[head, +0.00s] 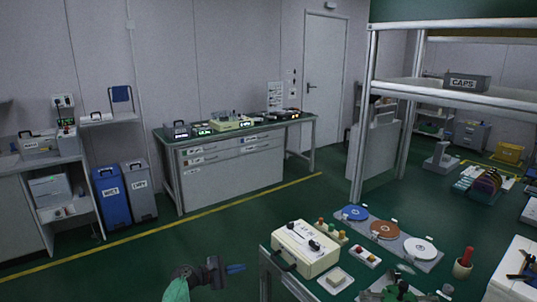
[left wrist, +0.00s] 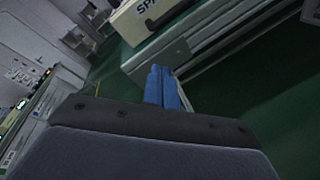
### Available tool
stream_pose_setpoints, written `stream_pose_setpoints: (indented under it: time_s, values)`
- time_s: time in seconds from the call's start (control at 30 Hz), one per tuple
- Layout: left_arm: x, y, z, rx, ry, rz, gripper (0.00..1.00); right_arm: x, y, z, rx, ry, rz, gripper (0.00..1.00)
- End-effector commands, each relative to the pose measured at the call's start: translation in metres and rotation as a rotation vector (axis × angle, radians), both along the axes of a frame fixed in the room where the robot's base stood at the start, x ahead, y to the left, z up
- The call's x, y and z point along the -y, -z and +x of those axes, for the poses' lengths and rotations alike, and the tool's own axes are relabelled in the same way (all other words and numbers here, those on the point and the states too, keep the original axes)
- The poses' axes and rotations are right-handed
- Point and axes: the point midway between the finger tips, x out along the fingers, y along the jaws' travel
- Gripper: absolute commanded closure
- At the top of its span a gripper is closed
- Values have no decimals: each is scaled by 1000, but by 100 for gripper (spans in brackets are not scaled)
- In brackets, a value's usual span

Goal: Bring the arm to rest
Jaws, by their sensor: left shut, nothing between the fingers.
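My left gripper (head: 235,268) shows at the bottom of the head view, left of the near bench. Its blue fingers are together with nothing between them. In the left wrist view the closed blue fingers (left wrist: 161,86) point toward the bench edge and a cream case. The gripper is out over the green floor, apart from the bench in the head view. My right gripper is not in either view.
The near bench (head: 272,270) carries a cream case (head: 305,248), blue (head: 355,213), brown (head: 384,229) and white (head: 420,248) discs, and small parts. A metal frame (head: 362,130) rises behind it. Open green floor (head: 150,262) lies left of the gripper.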

Motion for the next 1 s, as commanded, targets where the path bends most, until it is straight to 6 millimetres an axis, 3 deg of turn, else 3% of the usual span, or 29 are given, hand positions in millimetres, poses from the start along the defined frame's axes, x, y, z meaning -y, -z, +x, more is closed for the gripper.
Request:
stream_pose_setpoints:
  time_s: [0.27,0.37,0.5,0.7,1.0]
  values:
    - [4,-46,-36,571,297,644,100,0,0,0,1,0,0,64]
    - [-1,-56,-58,732,413,879,100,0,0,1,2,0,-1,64]
    - [-14,-57,-107,867,573,1173,100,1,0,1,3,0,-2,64]
    - [-38,-47,-191,892,742,1468,100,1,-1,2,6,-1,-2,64]
    - [-58,-30,-306,770,808,1632,100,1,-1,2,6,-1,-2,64]
